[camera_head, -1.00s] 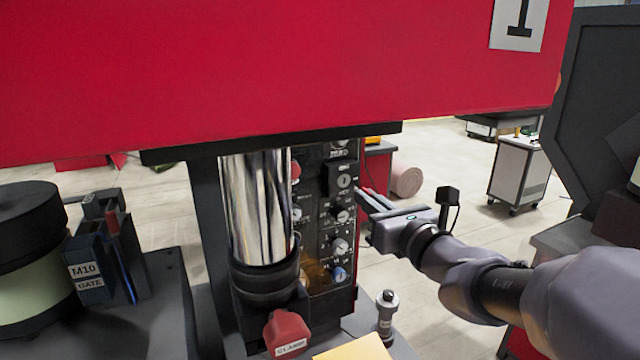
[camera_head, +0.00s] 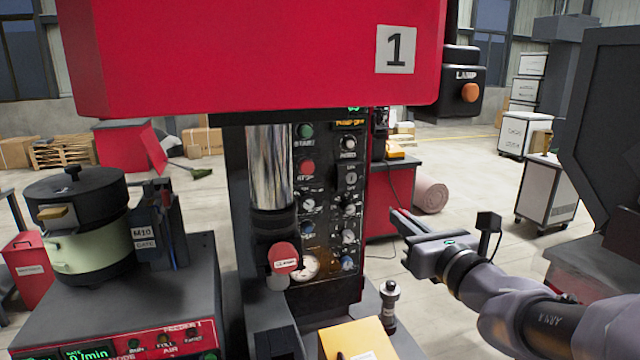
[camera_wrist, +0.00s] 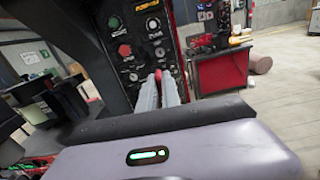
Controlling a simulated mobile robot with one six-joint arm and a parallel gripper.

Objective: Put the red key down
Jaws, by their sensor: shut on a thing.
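The red key (camera_wrist: 158,75) shows as a small red piece between the fingertips of my gripper (camera_wrist: 159,84) in the wrist view. My gripper is shut on it, and the fingers hide most of it. In the head view my gripper (camera_head: 398,217) is in the air to the right of the black control panel (camera_head: 324,235), its fingers pointing toward the upper left. I cannot make out the key in the head view.
A yellow block (camera_head: 358,340) and a small metal post (camera_head: 389,305) stand on the machine's front ledge. A red-capped handle (camera_head: 284,258) juts out before the panel. The feeder bowl (camera_head: 85,235) is at left. Open floor (camera_head: 480,190) lies behind my gripper.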

